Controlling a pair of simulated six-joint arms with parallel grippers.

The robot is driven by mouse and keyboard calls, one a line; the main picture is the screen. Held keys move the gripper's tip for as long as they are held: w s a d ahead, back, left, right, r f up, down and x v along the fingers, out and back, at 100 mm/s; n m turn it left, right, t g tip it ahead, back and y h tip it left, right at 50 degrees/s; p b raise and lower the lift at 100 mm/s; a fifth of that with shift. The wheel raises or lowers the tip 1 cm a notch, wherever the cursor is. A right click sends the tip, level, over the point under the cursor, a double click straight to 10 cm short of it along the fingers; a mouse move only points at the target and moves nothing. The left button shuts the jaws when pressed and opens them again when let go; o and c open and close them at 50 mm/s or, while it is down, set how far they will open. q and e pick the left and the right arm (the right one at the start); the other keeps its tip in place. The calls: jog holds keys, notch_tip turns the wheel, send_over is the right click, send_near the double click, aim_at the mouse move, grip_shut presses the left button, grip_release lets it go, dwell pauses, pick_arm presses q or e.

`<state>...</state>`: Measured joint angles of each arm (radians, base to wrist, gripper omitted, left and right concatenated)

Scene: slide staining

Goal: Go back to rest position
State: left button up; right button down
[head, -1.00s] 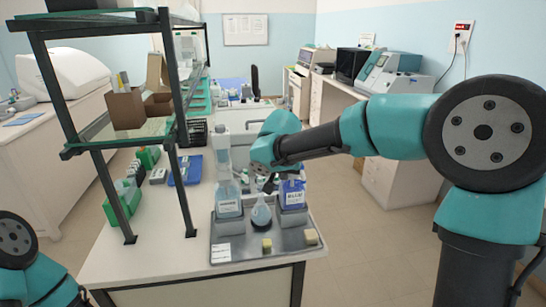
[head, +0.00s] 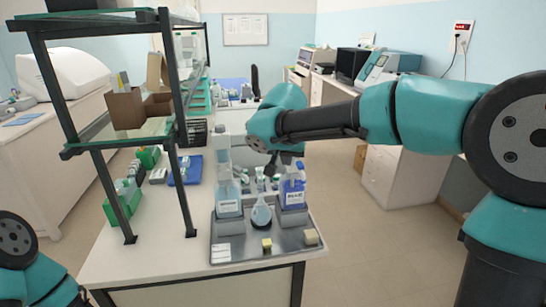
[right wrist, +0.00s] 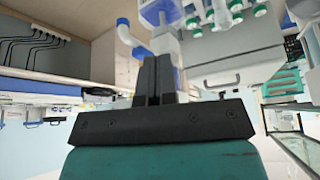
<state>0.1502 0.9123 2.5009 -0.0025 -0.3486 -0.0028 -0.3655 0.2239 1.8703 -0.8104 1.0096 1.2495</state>
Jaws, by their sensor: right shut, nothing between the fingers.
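My right gripper (head: 271,170) hangs over the bench just above and behind the bottles. In the right wrist view the gripper (right wrist: 158,62) has its two black fingers together with nothing between them. A blue-labelled bottle (head: 293,198) stands upright in a grey holder at the right of the steel tray (head: 240,246). A clear wash bottle (head: 228,200) stands in a holder at the left. A flask (head: 261,213) with pale blue liquid sits between them. Only a link of my left arm shows at the lower left; its gripper is out of view.
A black shelf frame (head: 104,178) with glass shelves rises on the left of the bench. Green racks (head: 128,202) and a blue tray (head: 186,172) lie beside it. Small yellow blocks (head: 266,244) are on the tray's front. The floor at the right is open.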

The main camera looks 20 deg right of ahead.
jog(key=shift+v, duration=0.8)
jog(key=shift+d, duration=0.2)
